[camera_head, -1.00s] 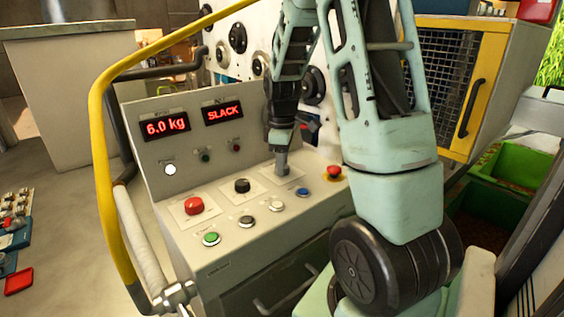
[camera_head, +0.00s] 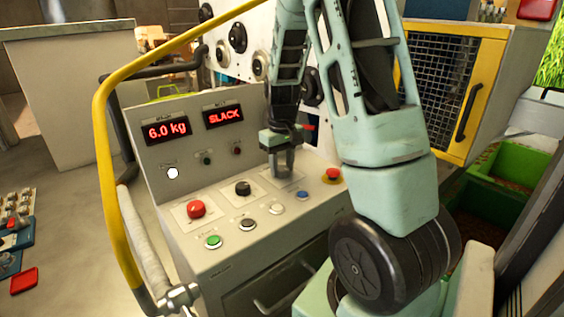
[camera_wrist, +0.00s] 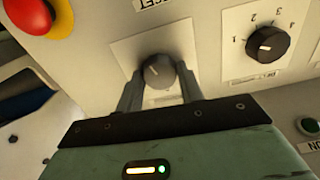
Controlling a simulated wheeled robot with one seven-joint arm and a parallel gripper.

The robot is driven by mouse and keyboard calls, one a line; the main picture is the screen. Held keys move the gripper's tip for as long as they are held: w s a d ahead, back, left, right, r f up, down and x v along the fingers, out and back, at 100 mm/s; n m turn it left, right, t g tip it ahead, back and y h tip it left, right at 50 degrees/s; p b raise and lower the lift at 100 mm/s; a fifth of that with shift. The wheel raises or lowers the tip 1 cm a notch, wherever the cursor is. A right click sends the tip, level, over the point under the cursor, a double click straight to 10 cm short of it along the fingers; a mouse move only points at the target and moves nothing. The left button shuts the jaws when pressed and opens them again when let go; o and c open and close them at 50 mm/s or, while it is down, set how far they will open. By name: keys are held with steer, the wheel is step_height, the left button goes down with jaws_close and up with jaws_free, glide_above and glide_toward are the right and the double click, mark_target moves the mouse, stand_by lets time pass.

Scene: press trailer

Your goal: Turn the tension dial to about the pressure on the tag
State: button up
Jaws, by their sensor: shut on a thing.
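The tension dial (camera_wrist: 158,72) is a dark round knob on a pale square plate in the wrist view. My gripper (camera_wrist: 160,92) is shut on it, one finger on each side. The right display (camera_head: 223,115) reads SLACK. The dial's own label is partly hidden and too small to read. I cannot make out a tag with a pressure.
A second black knob (camera_wrist: 267,44), marked with numbers, sits beside the held dial. The red emergency button on yellow (camera_head: 332,174) is close on the other side. Red (camera_head: 196,209), green (camera_head: 213,242) and blue (camera_head: 302,192) buttons share the panel. A yellow rail (camera_head: 106,190) curves along the left.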

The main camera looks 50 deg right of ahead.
mark_target(282, 168)
steer(key=m+p, duration=0.1)
steer(key=m, duration=0.2)
steer(key=shift+r+m, duration=0.15)
steer(key=shift+m, duration=0.25)
steer(key=m+p, duration=0.2)
steer(key=m, duration=0.2)
steer(key=shift+m, duration=0.3)
steer(key=m+p, duration=0.2)
steer(key=m, duration=0.2)
steer(key=shift+d+m+p, duration=0.1)
steer(key=shift+m+p, duration=0.9)
steer(key=shift+m, duration=1.1)
steer(key=o, duration=1)
step_height(282, 168, up, 17)
steer(key=shift+r+b, duration=0.1)
steer(key=shift+b, duration=0.55)
